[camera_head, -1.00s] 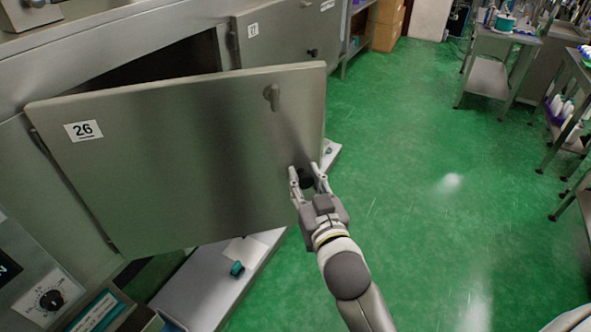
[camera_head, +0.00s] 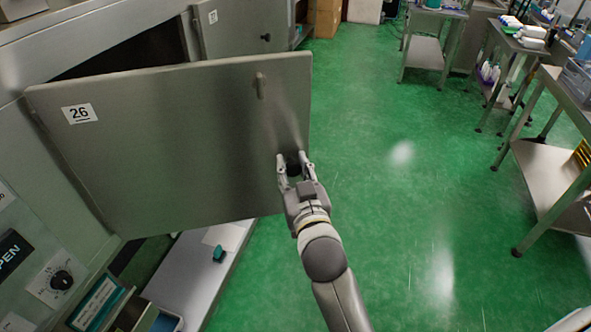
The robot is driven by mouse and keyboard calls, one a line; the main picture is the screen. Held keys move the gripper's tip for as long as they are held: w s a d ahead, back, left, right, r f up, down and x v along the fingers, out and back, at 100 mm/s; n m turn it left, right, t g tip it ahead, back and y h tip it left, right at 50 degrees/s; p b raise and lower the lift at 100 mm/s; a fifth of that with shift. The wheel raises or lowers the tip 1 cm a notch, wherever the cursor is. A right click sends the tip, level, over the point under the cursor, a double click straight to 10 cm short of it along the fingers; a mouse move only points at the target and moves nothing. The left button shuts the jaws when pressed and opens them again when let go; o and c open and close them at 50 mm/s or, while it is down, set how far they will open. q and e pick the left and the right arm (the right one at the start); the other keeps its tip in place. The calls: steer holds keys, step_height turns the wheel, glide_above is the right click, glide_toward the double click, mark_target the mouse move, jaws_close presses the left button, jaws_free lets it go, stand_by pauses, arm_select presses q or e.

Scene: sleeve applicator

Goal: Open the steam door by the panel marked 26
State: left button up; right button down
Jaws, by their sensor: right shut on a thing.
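The steam door (camera_head: 175,140) is a grey metal panel with a label marked 26 (camera_head: 79,113) at its upper left. It stands swung out from the machine, with a dark opening (camera_head: 140,50) showing behind its top edge. My right gripper (camera_head: 291,163) is shut on the dark knob (camera_head: 293,166) near the door's right edge; the fingers partly hide the knob. My left gripper is not in view.
A shelf (camera_head: 190,275) with a small teal object (camera_head: 219,254) lies below the door. A control dial (camera_head: 61,280) is at lower left. A second closed door (camera_head: 235,30) stands beyond. Green floor (camera_head: 390,200) to the right is clear up to metal tables (camera_head: 550,165).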

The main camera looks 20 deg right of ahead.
mark_target(289, 122)
steer(key=c, duration=1)
jaws_free()
step_height(289, 122, up, 10)
